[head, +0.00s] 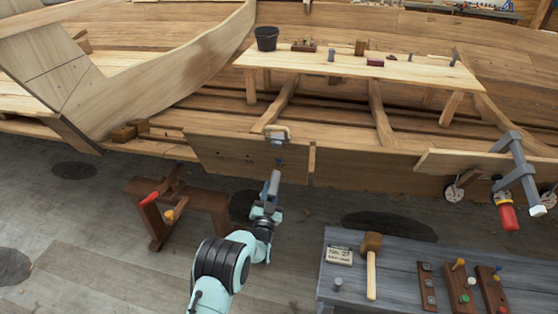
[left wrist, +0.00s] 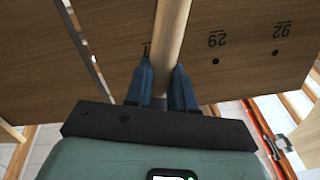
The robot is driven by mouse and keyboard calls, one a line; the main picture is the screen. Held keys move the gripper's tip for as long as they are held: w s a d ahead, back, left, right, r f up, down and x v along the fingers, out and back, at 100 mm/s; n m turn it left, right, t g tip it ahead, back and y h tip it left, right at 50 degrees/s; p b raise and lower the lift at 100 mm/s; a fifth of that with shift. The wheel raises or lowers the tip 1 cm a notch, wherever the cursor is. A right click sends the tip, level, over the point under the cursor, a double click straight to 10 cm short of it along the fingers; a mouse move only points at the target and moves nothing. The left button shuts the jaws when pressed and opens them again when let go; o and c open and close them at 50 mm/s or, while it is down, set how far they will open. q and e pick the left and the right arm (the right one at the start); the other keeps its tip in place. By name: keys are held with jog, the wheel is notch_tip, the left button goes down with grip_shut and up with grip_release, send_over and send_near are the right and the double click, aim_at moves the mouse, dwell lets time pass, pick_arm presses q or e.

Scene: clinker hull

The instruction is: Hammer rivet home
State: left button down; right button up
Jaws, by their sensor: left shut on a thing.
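My left gripper (head: 280,163) is in front of the upright hull plank (head: 225,155). In the left wrist view its blue fingers (left wrist: 161,90) are shut on a pale wooden handle (left wrist: 172,40), which runs up out of the picture. In the head view a small grey and tan head (head: 277,131) shows just above the gripper, near the plank's top edge; it looks like the held tool's head. The plank in the left wrist view (left wrist: 245,90) has dark dots with numbers beside them. I cannot make out a rivet in them. My right gripper is not in view.
A grey bench (head: 345,285) at front right carries a wooden mallet (head: 371,270) and several small racks. A brown wooden stand (head: 200,198) is left of my arm. A clamp (head: 517,165) grips the hull at right. A plank table (head: 300,62) stands inside the hull.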

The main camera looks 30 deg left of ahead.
pick_arm(q)
jog(key=v, duration=0.6)
jog(key=shift+s+f, duration=0.2)
jog(key=shift+f, duration=0.05)
jog(key=v, duration=0.5)
jog(key=shift+f+b, duration=0.25)
jog(key=shift+b, duration=0.1)
